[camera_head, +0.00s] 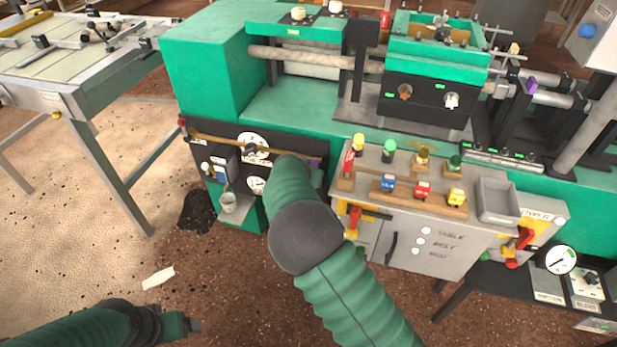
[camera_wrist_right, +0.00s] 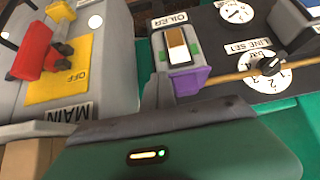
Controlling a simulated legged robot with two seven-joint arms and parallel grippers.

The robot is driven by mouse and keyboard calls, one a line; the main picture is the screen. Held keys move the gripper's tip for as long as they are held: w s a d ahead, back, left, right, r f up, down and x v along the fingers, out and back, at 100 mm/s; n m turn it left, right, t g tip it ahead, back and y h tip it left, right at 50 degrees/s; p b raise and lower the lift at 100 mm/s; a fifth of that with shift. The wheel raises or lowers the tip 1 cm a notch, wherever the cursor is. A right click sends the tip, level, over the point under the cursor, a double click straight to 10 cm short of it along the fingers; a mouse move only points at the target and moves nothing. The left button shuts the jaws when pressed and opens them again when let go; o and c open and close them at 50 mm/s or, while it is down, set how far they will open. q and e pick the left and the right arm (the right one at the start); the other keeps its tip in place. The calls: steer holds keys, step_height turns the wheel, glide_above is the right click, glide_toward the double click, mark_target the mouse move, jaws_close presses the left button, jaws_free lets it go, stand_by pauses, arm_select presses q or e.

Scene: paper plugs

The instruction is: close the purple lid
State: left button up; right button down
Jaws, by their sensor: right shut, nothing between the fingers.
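In the head view a bit of purple (camera_head: 316,163) shows at the right end of the black gauge panel, beside my right arm. My right gripper (camera_wrist_right: 157,92) is shut and empty, its grey fingertip close to the purple part's lower left; contact is unclear. The head view hides it behind my forearm. My left gripper (camera_head: 192,325) is low at left, away from the machine; its jaws are unclear.
A red handle (camera_wrist_right: 32,52) on a yellow OFF plate stands left of the purple part. The LINE SET knob (camera_wrist_right: 268,65) and a brass rod (camera_wrist_right: 255,74) lie right. A grey cabinet (camera_head: 430,245) stands right of my forearm. Floor is open at left.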

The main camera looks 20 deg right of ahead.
steer(key=shift+s+f, duration=0.25)
